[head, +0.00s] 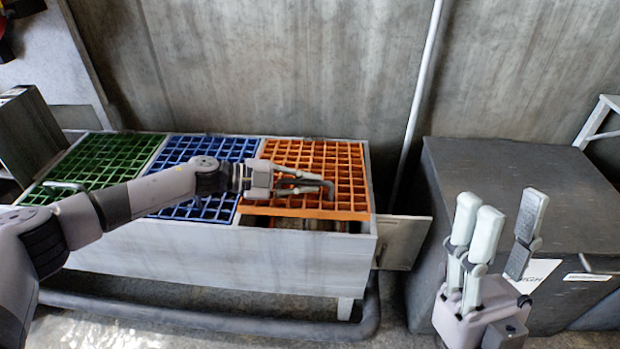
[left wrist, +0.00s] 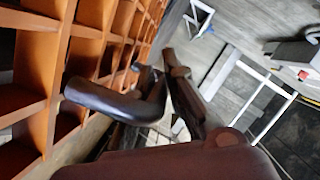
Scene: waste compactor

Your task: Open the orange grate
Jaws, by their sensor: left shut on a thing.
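The orange grate (head: 350,214) covers the right section of the grey container in the head view. Its front edge is raised a little, with a dark gap below it. Its bars fill the left of the left wrist view (left wrist: 45,60). My left gripper (head: 314,186) is shut on the dark curved handle (head: 329,190) at the grate's front. The handle also shows close up in the left wrist view (left wrist: 110,100); the exact finger contact is partly hidden. My right gripper (head: 503,215) is open and empty, in front of the dark box.
A blue grate (head: 205,205) and a green grate (head: 112,150) lie flat to the left on the container (head: 200,255). A dark grey box (head: 500,165) stands right of it. A pipe (head: 420,80) slants along the concrete wall. A dark tube (head: 190,322) runs low in front.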

